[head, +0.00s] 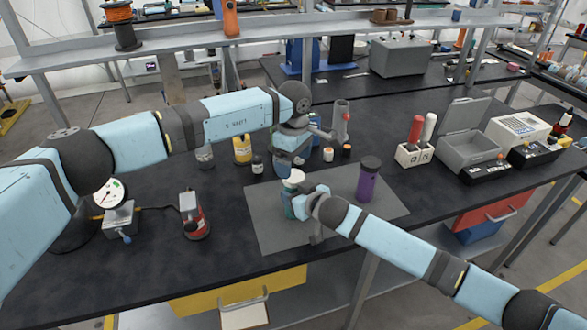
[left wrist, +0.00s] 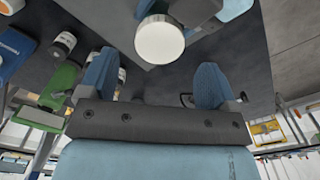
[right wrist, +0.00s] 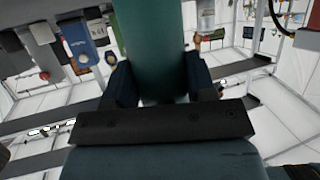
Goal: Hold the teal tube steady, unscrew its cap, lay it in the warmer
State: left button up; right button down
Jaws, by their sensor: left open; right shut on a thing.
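The teal tube (head: 289,207) stands upright over the grey mat, with its white cap (head: 293,177) on top. My right gripper (head: 299,205) is shut on the tube's body, which fills the space between its fingers in the right wrist view (right wrist: 155,45). My left gripper (head: 290,166) is open, just above and behind the cap. In the left wrist view the round cap (left wrist: 160,40) lies just beyond the open fingertips, roughly centred between them and not gripped. A grey box with its lid raised (head: 468,153), perhaps the warmer, is at the right. I cannot tell whether the tube touches the mat.
A purple tube with a dark cap (head: 368,181) stands on the grey mat (head: 265,232), right of the teal tube. A yellow bottle (head: 242,150) and small jars stand behind. A white block with red and white handles (head: 413,154) is at right. The mat's front is clear.

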jog(key=shift+c, duration=1.8)
grip_release()
